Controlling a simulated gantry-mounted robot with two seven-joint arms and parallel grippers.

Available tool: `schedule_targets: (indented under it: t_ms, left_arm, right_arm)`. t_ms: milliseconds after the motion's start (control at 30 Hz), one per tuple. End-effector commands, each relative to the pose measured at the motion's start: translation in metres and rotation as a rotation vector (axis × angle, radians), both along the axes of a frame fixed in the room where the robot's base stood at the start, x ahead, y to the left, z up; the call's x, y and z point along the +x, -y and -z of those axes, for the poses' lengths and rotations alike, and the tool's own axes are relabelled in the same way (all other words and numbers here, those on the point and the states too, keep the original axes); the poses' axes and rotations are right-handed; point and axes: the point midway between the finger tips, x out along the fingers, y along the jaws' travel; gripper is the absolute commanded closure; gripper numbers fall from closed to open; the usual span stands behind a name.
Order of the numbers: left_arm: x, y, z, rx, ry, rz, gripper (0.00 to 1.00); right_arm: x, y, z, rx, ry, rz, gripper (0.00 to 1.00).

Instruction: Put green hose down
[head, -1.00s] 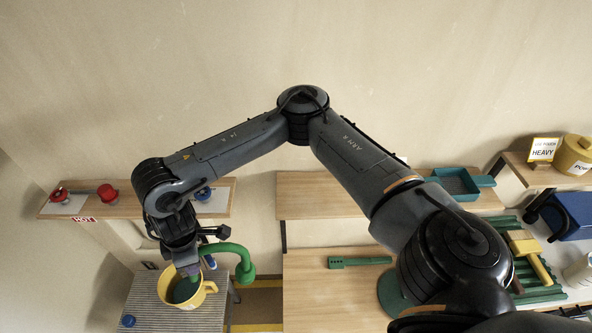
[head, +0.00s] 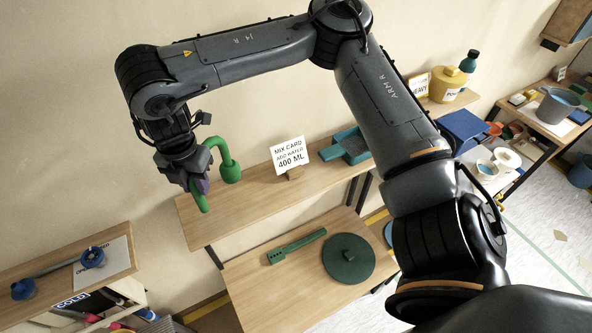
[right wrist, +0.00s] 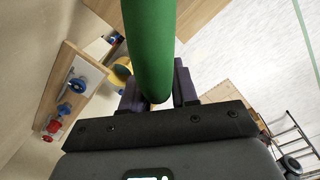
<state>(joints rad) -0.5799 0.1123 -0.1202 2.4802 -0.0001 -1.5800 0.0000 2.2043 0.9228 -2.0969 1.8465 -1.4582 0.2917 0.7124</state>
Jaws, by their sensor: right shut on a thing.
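The green hose (head: 230,170) is a thick curved tube with a wider end. My right gripper (head: 198,187) is shut on it. In the head view the hose arches to the right of the gripper, and a short green end shows below the fingers. The gripper and hose are in front of the left part of the wooden shelf (head: 240,190); I cannot tell the height between them. In the right wrist view the hose (right wrist: 150,50) runs between the dark fingers of the right gripper (right wrist: 158,95). My left gripper is not in view.
A mix card (head: 288,152) and a teal tray (head: 350,145) stand on the shelf. The lower bench holds a green slotted bar (head: 296,246) and a round green disc (head: 348,258). Blue valves (head: 92,257) are on the left ledge. The shelf between hose and card looks clear.

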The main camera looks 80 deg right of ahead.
Motion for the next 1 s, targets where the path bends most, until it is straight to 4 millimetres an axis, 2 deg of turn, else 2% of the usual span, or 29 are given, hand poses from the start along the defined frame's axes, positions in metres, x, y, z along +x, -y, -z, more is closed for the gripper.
schedule_targets:
  t_ms: [133, 267, 367, 700, 833, 1000]
  left_arm:
    - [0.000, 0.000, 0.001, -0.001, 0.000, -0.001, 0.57]
    - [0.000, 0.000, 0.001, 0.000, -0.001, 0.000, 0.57]
    - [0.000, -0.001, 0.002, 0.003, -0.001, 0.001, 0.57]
    - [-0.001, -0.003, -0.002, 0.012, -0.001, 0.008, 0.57]
    - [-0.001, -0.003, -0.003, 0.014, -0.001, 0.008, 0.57]
    - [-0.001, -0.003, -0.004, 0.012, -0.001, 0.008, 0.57]
  right_arm:
    - [0.000, 0.001, -0.003, -0.004, 0.002, -0.027, 1.00]
    - [0.008, -0.004, 0.003, -0.005, 0.001, -0.031, 1.00]
    - [0.019, -0.012, 0.013, -0.005, -0.002, -0.031, 1.00]
    - [0.076, -0.047, 0.051, -0.004, 0.000, -0.028, 1.00]
    - [0.090, -0.055, 0.060, -0.005, 0.002, -0.028, 1.00]
    - [0.098, -0.060, 0.066, -0.004, 0.001, -0.029, 1.00]
